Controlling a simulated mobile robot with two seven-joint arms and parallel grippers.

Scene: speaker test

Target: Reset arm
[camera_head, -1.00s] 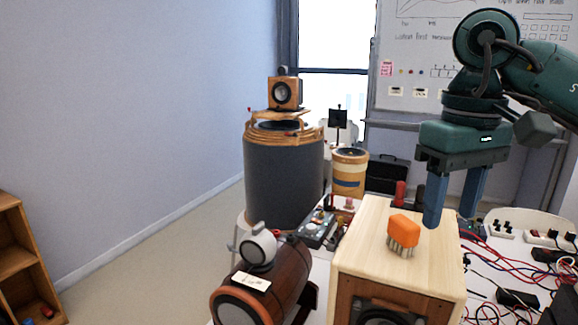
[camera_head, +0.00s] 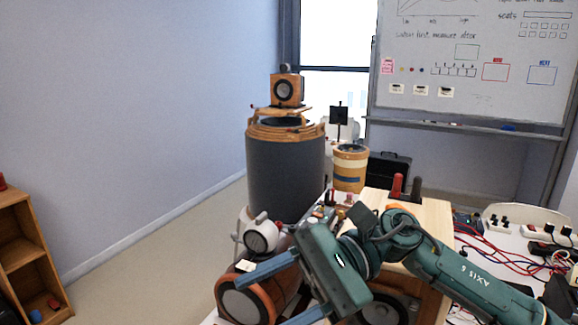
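My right arm comes in from the right, low across the front of the table. Its green gripper (camera_head: 260,303) points to the left, with two blue fingers spread wide apart and nothing between them. The fingers are in front of the round brown barrel-shaped speaker (camera_head: 244,305); I cannot tell whether they touch it. The arm hides much of the light wooden speaker box (camera_head: 438,222). Only a sliver of the orange brush (camera_head: 396,207) on top of the box shows above the arm. My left gripper is not in view.
A white round device (camera_head: 261,237) sits on the barrel speaker. A tall grey cylinder (camera_head: 285,175) with a small speaker (camera_head: 287,90) on top stands behind. Cables and a power strip (camera_head: 548,234) lie at right. A wooden shelf (camera_head: 22,245) is at left; the floor between is clear.

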